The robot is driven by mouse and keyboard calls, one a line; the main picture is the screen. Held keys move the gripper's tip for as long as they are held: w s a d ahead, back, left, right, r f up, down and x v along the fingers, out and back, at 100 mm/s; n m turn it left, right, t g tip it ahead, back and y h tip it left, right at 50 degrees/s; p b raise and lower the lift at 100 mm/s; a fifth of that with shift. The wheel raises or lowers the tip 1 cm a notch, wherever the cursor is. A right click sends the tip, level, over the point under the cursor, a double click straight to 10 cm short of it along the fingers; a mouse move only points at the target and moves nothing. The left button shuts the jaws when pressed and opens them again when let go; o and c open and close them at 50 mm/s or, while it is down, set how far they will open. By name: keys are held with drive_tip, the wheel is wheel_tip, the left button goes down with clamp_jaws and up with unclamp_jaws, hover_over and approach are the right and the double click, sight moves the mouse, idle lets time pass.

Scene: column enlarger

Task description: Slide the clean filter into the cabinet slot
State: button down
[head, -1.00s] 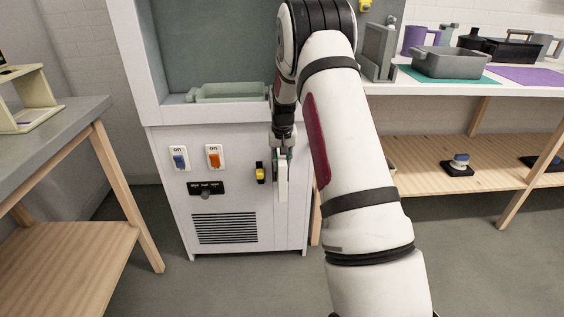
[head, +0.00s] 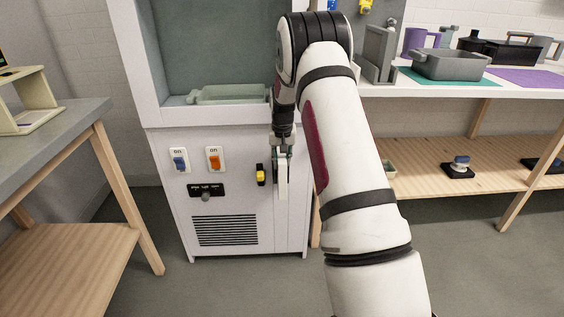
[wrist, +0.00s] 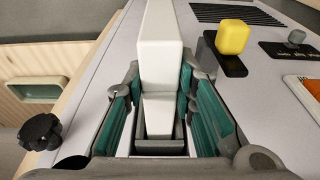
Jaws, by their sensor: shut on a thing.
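The clean filter is a long white block (head: 283,182), held upright in front of the right side of the white cabinet (head: 228,170). In the wrist view the filter (wrist: 160,45) runs from between the fingers to the top edge. My gripper (head: 282,152) points down along the cabinet front; in the wrist view its teal-padded fingers (wrist: 160,78) close on the filter's two sides. The slot is hidden by the filter and gripper, and I cannot tell whether the filter's end is inside it.
A yellow knob (head: 261,174), blue switch (head: 179,163), orange switch (head: 214,160) and vent grille (head: 225,230) are on the cabinet front. A black knob (wrist: 40,131) sits near the cabinet edge in the wrist view. A wooden shelf (head: 430,165) stands at right, a table (head: 55,150) at left.

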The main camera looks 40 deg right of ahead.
drive_tip(key=shift+w+d, duration=0.5)
drive_tip(key=shift+w, duration=0.15)
drive_tip(key=shift+f, duration=0.15)
idle(0.4)
unclamp_jaws()
drive_tip(key=shift+a, duration=0.1)
drive_tip(key=shift+s, duration=0.1)
idle(0.8)
drive_tip(key=shift+p+v, duration=2)
drive_tip(key=shift+v, duration=1.5)
